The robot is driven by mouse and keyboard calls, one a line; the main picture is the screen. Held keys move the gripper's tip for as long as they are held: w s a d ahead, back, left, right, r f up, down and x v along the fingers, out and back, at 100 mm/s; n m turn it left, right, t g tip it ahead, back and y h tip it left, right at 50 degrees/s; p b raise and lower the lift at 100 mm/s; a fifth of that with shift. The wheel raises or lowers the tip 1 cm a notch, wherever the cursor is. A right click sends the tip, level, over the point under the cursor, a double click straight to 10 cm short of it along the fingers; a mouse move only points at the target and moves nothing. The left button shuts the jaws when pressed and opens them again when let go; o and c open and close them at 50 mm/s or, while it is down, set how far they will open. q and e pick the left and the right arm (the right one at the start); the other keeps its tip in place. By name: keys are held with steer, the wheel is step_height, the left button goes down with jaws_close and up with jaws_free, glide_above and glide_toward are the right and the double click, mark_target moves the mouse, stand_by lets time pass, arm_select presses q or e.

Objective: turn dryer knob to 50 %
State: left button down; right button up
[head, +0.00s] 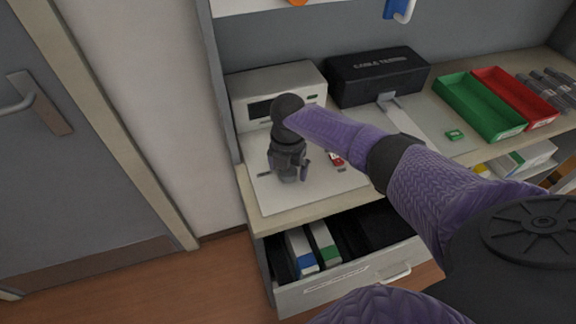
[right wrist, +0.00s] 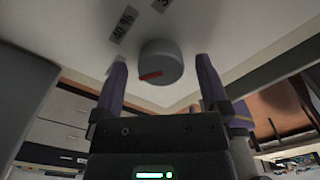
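In the right wrist view a round grey knob (right wrist: 160,62) with a red pointer mark stands on a pale panel. The red mark points to the lower left in that picture. A printed "40 %" label (right wrist: 123,24) is above left of the knob, and another label is cut off at the top edge. My right gripper (right wrist: 161,82) is open, its two fingers on either side of the knob with visible gaps. In the head view the right gripper (head: 288,172) is in front of the white box-shaped device (head: 300,82) with a dark display; the knob is hidden there. My left gripper is out of view.
A black case (head: 378,75) stands right of the device. A green tray (head: 478,105) and a red tray (head: 515,97) lie further right. Below the worktop is an open drawer (head: 345,281) with boxes inside. A shelf edge is overhead.

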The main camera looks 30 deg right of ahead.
step_height(320, 180, up, 10)
steer(key=p, duration=0.2)
steer(key=shift+p, duration=0.4)
steer(key=shift+f, duration=0.1)
